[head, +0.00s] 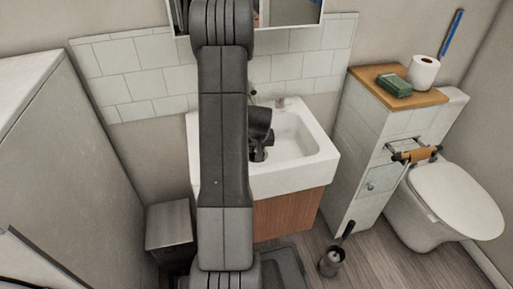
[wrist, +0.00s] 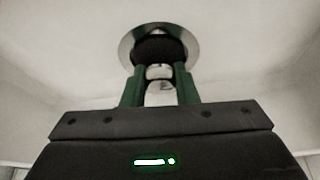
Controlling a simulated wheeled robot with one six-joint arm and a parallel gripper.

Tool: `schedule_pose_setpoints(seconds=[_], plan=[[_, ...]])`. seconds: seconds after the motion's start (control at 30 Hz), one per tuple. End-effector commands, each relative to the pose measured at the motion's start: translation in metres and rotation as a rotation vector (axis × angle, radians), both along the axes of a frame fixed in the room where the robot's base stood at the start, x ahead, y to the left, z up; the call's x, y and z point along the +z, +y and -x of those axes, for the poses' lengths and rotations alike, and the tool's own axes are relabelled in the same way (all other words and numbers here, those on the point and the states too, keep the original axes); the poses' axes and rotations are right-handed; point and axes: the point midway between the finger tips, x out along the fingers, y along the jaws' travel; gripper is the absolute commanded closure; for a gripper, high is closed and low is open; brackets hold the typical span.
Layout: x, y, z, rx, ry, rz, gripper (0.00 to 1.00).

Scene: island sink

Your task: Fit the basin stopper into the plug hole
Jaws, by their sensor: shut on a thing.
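The white basin (head: 315,160) is set in the vanity, and its pale inside fills the wrist view. The plug hole's metal rim (wrist: 127,47) shows at the top middle of the wrist view. My gripper (wrist: 160,75) points at the hole, its green fingers shut on the stopper (wrist: 158,88). The stopper's silvery grip shows between the fingers. A dark round shape lies inside the rim, beyond the fingertips; whether it is the stopper's underside or the open hole, and whether they touch, I cannot tell. In the head view my gripper (head: 257,155) is low in the basin, its fingertips hidden.
A tap (head: 253,95) stands at the basin's back, mostly behind my arm. A tiled ledge with a wooden top (head: 385,75), a green item and a paper roll is to the right, beside the toilet (head: 445,205). A bin (head: 168,222) stands left of the vanity.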

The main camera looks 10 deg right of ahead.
Motion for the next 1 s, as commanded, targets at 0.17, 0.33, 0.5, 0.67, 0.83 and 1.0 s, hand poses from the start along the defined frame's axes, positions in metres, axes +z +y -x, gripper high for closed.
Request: schedule_pose_setpoints(seconds=[0.17,0.33,0.5,0.67,0.83,1.0], plan=[[-0.004,0.0,0.0,0.0,0.0,0.0,0.95],[-0.003,0.0,0.0,0.0,0.0,0.0,0.52],[-0.003,0.0,0.0,0.0,0.0,0.0,0.52],[0.0,0.0,0.0,0.0,0.0,0.0,0.52],[0.014,0.0,0.004,0.0,-0.004,0.0,0.52],[0.042,0.001,0.016,0.001,-0.005,0.002,0.52]])
